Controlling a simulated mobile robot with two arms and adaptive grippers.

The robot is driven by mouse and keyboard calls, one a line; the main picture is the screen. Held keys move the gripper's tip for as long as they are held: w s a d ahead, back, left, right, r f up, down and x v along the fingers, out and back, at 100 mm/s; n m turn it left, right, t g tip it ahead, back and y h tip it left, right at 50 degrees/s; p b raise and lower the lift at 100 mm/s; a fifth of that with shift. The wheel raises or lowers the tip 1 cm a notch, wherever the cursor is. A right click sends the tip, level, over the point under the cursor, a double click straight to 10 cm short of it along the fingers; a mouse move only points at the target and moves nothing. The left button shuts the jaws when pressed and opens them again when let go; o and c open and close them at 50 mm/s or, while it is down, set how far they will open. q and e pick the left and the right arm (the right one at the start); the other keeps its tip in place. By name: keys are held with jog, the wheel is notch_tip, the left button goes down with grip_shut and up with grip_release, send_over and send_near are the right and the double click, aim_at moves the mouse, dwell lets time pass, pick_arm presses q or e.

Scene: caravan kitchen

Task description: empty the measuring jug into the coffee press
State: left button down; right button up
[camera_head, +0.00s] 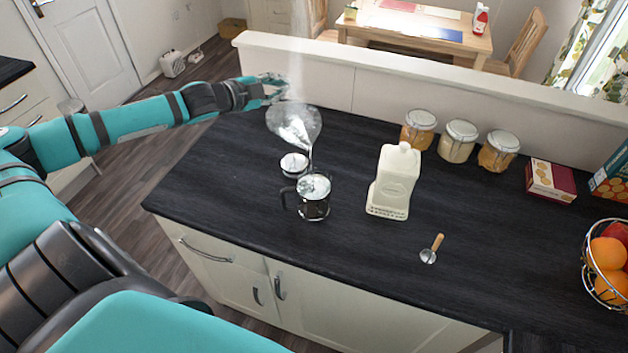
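The clear measuring jug (295,124) is tilted in the air above the counter's left part. A pale stream runs from its lower edge down toward the coffee press (314,207). The press stands upright on the counter, a dark-framed glass vessel with its handle at the left and pale content showing at its top. My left gripper (273,88) is at the jug's upper left side and holds it up; its fingertips are small and partly blend with the clear jug. My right gripper is not in view.
A round pale-topped item (294,163) stands just behind the press. Several jars (457,143) line the back. A fruit basket (592,270) is at the right edge.

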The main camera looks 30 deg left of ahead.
aim_at(287, 108)
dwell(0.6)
pick_arm(q)
jog(key=shift+s+d+m+b, duration=0.15)
jog(key=shift+m+b, duration=0.15)
jog(key=shift+b, duration=0.3)
jog(key=shift+d+y+b, duration=0.15)
jog(key=shift+y+b, duration=0.15)
jog(key=shift+b, duration=0.05)
jog(key=shift+s+d+r+m+t+b, duration=0.1)
jog(key=shift+d+m+t+b, duration=0.1)
jog(key=shift+m+t+b, duration=0.15)
jog(key=shift+m+t+y, duration=0.25)
jog(key=shift+m+y, duration=0.05)
jog(key=shift+m, duration=0.25)
jog(key=shift+s+d+f+b, duration=0.3)
jog(key=shift+d+f+b, duration=0.4)
jog(key=shift+b, duration=0.95)
jog(key=shift+s+d+f+b, duration=0.3)
jog(key=shift+d+f+b, duration=0.4)
jog(key=shift+b, duration=0.95)
jog(key=shift+r, duration=0.1)
jog(key=shift+s+d+r+m+t+y, duration=0.15)
jog(key=shift+s+d+r+m+t, duration=0.2)
jog(key=shift+d+m, duration=0.25)
jog(key=shift+s+d+r+m+t+y, duration=0.15)
jog(key=shift+s+d+r+m, duration=0.1)
jog(key=shift+d+r+m, duration=0.3)
